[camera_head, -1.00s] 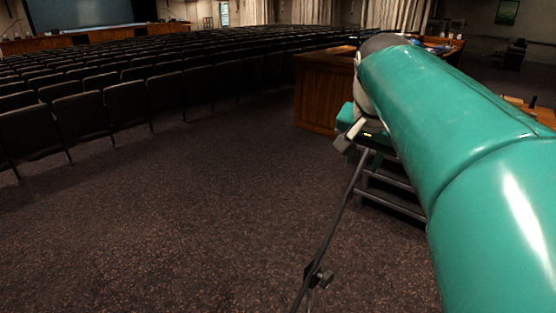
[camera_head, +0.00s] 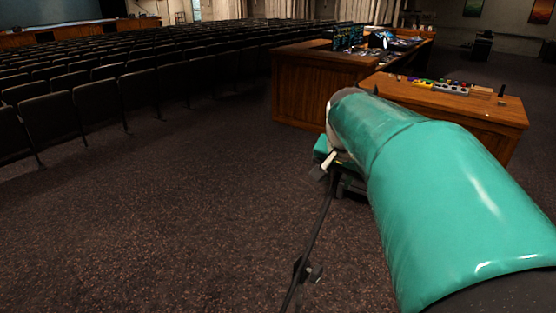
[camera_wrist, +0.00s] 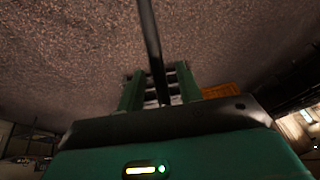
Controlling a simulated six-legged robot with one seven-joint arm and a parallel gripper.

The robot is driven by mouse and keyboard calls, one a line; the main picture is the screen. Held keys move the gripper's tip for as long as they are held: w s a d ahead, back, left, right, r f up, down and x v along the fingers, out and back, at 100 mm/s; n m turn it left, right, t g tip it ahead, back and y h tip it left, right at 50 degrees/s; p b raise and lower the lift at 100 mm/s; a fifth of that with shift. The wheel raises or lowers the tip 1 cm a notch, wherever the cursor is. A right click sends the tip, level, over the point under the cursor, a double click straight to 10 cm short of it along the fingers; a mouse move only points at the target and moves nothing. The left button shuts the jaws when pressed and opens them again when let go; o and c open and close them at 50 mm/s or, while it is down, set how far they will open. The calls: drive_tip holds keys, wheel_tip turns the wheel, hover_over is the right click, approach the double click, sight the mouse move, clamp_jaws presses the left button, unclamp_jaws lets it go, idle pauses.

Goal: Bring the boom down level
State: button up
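The boom (camera_head: 318,232) is a thin dark pole. In the head view it slants steeply from beside my gripper down to the bottom edge, with a dark clutch or knob (camera_head: 305,271) low on it. A small pale piece (camera_head: 322,168) shows near its upper end. My gripper (camera_wrist: 160,84) shows in the wrist view with two green fingers standing apart. The boom (camera_wrist: 152,45) passes between them, and I see no firm grip on it. In the head view my green arm hides most of the gripper and the area behind it.
A wooden desk (camera_head: 500,110) with small coloured devices stands right, beyond my arm. A larger wooden console (camera_head: 310,92) with screens is behind it. Rows of dark seats (camera_head: 95,95) fill the left and back. The carpet (camera_head: 170,225) left of the boom is clear.

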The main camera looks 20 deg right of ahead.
drive_tip(key=shift+x, duration=1.15)
drive_tip(key=shift+c, duration=0.4)
clamp_jaws()
